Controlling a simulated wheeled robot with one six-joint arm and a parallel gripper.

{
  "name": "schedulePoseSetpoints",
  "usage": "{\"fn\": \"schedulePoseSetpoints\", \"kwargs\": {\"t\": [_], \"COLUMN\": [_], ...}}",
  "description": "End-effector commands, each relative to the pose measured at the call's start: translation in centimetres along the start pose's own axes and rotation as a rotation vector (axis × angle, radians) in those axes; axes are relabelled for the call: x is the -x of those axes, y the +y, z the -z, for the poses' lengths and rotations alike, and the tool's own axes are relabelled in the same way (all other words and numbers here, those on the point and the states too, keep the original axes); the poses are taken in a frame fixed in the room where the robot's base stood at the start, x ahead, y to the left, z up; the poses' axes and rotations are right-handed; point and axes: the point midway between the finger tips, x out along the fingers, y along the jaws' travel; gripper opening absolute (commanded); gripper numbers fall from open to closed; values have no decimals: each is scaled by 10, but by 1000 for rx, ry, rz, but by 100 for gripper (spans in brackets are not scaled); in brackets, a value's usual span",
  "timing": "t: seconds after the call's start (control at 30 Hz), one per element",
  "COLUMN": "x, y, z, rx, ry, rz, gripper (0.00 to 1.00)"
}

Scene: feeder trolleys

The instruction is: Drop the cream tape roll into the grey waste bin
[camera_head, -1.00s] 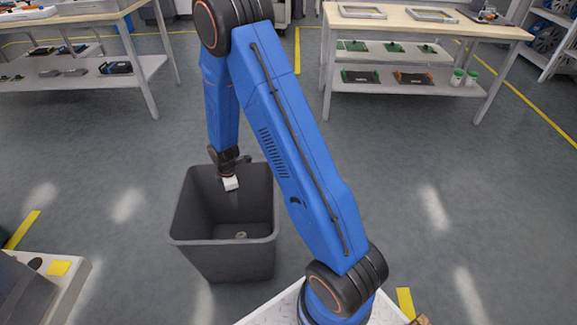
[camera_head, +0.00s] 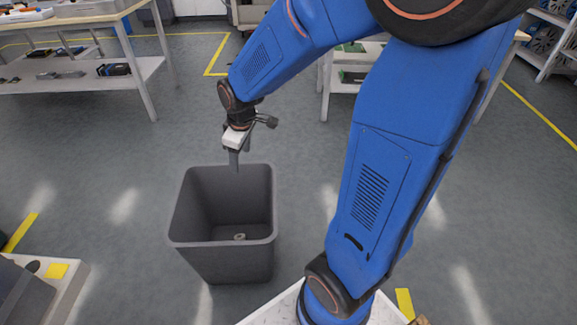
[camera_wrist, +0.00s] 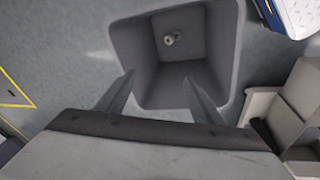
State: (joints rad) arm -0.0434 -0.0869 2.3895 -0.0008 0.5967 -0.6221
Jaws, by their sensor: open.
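The grey waste bin (camera_head: 272,212) stands on the floor in the middle of the head view, and it fills the upper middle of the wrist view (camera_wrist: 121,42). The small cream tape roll (camera_head: 239,237) lies on the floor of the bin; in the wrist view it is a small ring (camera_wrist: 169,39) with a dark centre. My gripper (camera_head: 236,166) is above the back rim of the bin, pointing down. In the wrist view its two fingers (camera_wrist: 158,86) are spread wide apart with nothing between them.
A workbench with a lower shelf (camera_head: 140,75) stands at the back left. Another bench stands behind my arm at the back right, partly hidden. A pale unit with a yellow patch (camera_head: 57,271) is at the lower left. Floor around the bin is clear.

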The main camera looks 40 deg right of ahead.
Motion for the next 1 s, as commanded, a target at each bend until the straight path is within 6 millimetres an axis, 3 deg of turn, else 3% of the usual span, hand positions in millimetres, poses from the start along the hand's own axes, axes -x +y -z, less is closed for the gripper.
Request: {"fn": "schedulePoseSetpoints", "kwargs": {"t": [0.03,0.2,0.5,0.8,1.0], "x": [16,56,116,158,172], "y": [-3,-17,-46,-82,-99], "z": [-6,-30,-77,-129,-154], "rx": [-31,-145,-344,-538,-629], "ry": [12,35,84,133,156], "rz": [-9,-25,-49,-64,-67], "gripper": [61,61,61,61,61]}}
